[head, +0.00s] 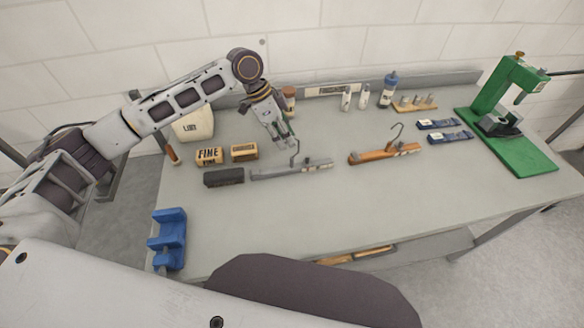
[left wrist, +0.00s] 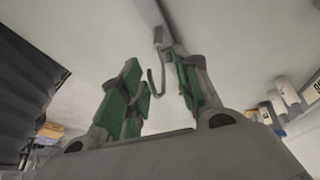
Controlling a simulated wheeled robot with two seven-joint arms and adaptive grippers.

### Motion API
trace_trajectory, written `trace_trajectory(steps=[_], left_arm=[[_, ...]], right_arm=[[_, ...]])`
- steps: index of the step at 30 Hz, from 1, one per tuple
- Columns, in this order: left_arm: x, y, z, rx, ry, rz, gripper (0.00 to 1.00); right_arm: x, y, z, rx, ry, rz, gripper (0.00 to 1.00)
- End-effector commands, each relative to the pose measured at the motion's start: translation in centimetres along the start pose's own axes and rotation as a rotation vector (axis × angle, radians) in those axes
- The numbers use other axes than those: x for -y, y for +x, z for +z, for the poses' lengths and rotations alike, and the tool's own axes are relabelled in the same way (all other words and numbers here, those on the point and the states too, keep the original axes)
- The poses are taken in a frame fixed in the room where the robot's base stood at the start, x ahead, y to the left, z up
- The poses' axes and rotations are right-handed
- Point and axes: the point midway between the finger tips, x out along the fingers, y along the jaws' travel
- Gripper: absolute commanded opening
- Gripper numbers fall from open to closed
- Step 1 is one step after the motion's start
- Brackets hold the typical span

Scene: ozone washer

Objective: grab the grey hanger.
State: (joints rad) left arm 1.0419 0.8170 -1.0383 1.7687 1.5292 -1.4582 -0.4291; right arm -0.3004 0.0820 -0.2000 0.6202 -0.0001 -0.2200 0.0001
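The grey hanger (head: 285,171) lies on the workbench left of centre, with its metal hook standing up. An orange-brown hanger (head: 384,153) lies to its right. My left gripper (head: 287,141) is above and just behind the grey hanger, near its hook. In the left wrist view my left gripper (left wrist: 160,85) has its green-padded fingers spread apart, and the hanger's hook (left wrist: 157,65) shows between them, with the grey bar beyond. I cannot tell whether a finger touches the hook. My right gripper is not in view.
A dark block (head: 223,177) lies left of the grey hanger, with two labelled blocks behind it. A blue clamp (head: 169,238) is at the near left edge. A green press (head: 508,115) stands at the right. The bench's front middle is clear.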

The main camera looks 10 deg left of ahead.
Motion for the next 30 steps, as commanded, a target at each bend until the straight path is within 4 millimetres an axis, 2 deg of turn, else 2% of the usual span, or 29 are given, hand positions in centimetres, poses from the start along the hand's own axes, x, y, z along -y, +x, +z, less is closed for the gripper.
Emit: trace_trajectory(steps=[11,24,30], left_arm=[[-0.1,0.5,0.0,0.002,0.0,0.002,0.33],[-0.2,4.8,-0.1,0.002,0.0,0.001,0.33],[-0.1,5.2,-0.1,0.001,0.0,0.0,0.33]], right_arm=[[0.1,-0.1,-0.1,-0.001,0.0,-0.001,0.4],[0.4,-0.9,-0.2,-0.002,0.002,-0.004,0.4],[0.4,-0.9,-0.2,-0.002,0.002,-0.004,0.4]])
